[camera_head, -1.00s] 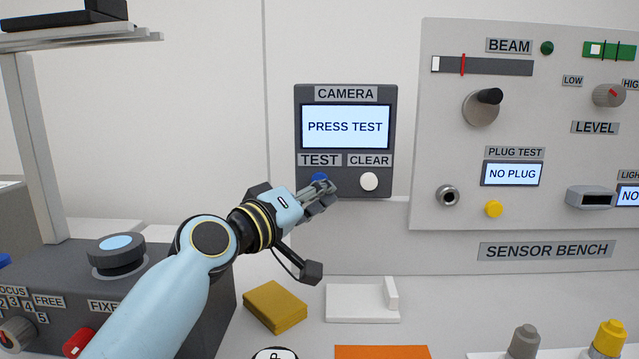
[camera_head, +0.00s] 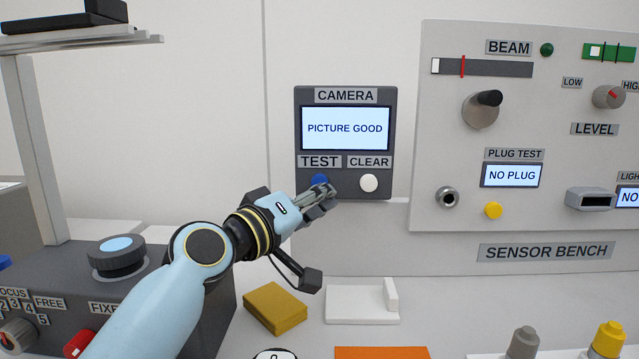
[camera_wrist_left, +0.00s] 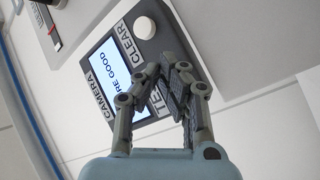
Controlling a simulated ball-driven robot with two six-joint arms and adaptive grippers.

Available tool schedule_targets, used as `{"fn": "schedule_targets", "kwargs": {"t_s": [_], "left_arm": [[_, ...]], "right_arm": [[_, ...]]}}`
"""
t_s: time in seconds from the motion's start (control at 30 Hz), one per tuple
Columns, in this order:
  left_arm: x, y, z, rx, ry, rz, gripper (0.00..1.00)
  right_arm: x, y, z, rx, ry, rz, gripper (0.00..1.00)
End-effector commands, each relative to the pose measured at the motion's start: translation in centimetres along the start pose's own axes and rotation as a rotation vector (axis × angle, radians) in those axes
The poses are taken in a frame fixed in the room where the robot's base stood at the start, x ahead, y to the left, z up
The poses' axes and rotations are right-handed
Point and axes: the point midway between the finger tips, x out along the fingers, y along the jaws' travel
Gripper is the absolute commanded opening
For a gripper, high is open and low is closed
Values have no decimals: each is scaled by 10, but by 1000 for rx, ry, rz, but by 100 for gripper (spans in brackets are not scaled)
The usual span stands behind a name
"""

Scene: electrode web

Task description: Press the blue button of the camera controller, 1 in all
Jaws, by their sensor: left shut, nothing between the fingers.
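The camera controller (camera_head: 345,179) is a dark grey box on the wall at the middle of the head view. Its screen (camera_head: 345,128) reads PICTURE GOOD. The blue button (camera_head: 319,180) sits under the TEST label, partly covered by my left gripper. The white button (camera_head: 369,182) is under CLEAR. My left gripper (camera_head: 326,192) is shut and empty, its fingertips at or just in front of the blue button; I cannot tell if they touch. In the left wrist view my left gripper (camera_wrist_left: 165,75) hides the blue button. My right gripper is not in view.
A sensor bench panel (camera_head: 455,230) with knobs and displays stands to the right. A yellow block (camera_head: 275,308) and a white holder (camera_head: 362,304) lie below the controller. A grey control box (camera_head: 190,290) with a knob (camera_head: 117,255) is at the lower left.

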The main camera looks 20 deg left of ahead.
Motion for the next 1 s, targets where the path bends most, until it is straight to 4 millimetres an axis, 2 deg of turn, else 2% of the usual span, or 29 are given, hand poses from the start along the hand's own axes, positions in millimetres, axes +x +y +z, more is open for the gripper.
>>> {"fn": "schedule_targets", "kwargs": {"t_s": [0.23,0.7,1.0], "left_arm": [[-4,2,3,-2,-1,-1,0],[-38,20,21,-1,0,0,0],[-40,21,22,0,-1,-1,0]], "right_arm": [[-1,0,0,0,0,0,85],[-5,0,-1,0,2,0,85],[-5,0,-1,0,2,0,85]]}}
